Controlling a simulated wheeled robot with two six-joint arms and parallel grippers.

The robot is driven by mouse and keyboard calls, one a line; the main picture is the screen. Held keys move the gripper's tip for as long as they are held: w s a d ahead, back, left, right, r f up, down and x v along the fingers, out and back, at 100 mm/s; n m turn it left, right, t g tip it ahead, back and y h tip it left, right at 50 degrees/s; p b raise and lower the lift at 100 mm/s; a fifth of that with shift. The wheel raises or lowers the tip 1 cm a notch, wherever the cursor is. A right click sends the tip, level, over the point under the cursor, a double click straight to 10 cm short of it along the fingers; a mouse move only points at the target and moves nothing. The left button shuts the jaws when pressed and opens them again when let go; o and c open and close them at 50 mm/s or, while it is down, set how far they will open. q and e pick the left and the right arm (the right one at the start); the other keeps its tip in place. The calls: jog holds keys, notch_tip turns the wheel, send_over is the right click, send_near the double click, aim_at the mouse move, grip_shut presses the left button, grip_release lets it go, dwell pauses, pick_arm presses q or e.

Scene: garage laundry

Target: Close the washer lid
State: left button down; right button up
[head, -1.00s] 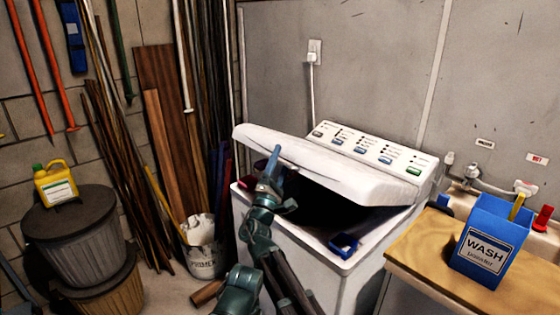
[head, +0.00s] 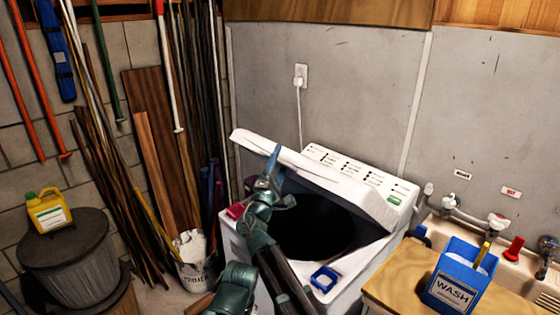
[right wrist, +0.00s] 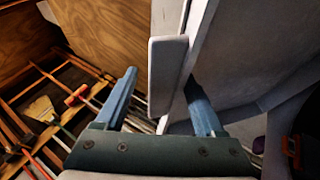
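The white washer (head: 375,258) stands in the middle of the head view. Its lid (head: 325,170) is raised and tilted up in front of the control panel. The dark round drum opening (head: 315,228) shows below it. My right gripper (head: 273,165) is at the lid's left part. In the right wrist view its two blue fingers (right wrist: 162,92) are apart, with the pale lid edge (right wrist: 167,75) between them. A gap shows between the left finger and the lid; contact on the right finger is unclear. My left gripper is out of view.
A small blue item (head: 325,279) and a red item (head: 236,211) lie on the washer's top rim. A wooden counter (head: 398,275) with a blue WASH box (head: 459,278) is at right, by a sink. Poles, boards, a bucket (head: 193,262) and a bin (head: 65,255) stand left.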

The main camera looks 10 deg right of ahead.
jog(key=shift+w+d+r, duration=0.1)
jog(key=shift+d+r, duration=0.05)
jog(key=shift+r, duration=0.1)
